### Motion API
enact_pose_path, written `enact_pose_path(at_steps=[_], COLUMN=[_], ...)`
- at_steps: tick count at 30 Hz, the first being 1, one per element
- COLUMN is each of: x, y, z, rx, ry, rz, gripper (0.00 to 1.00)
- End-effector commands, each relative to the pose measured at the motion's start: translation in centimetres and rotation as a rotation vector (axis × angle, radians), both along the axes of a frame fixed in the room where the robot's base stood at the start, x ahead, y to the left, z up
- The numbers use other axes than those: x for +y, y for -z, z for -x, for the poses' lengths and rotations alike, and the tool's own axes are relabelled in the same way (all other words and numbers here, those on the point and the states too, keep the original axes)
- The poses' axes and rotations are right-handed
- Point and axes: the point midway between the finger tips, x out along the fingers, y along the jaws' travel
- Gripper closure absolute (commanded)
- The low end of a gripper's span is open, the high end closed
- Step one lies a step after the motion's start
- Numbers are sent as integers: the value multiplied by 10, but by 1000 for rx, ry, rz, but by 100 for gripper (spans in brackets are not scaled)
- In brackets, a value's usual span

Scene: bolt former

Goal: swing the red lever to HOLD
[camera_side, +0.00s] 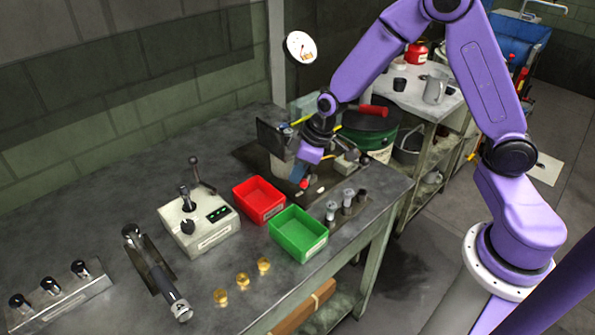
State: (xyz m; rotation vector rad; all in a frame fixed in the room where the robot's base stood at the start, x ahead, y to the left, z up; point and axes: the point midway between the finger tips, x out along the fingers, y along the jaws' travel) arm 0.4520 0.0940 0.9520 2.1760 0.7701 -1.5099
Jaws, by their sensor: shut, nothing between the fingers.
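A small red knob (304,183), probably the end of the red lever, sits at the front of the bolt former (277,137) at the back of the bench. My gripper (297,176) points down there, its blue fingers close together and empty. The fingertips are right beside the knob; I cannot tell whether they touch it. The lever's shaft is hidden or too small to make out, and no HOLD mark is legible. A larger red cylinder (375,110) shows behind my wrist; I cannot tell what it belongs to.
A red bin (259,199) and a green bin (298,233) stand in front of the machine. Metal posts (347,200) stand to its right. A grey control box (199,226) with levers is on the left. Brass pieces (242,280) lie near the front edge.

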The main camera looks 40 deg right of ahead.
Motion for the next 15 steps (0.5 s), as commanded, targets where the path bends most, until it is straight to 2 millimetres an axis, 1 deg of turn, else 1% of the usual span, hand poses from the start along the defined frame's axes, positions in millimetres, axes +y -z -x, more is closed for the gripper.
enact_pose_path(at_steps=[8,15], x=[-1,-4], y=[0,0], z=[3,9], rx=[2,1], ry=[-34,-143], rz=[0,-2], gripper=[100,100])
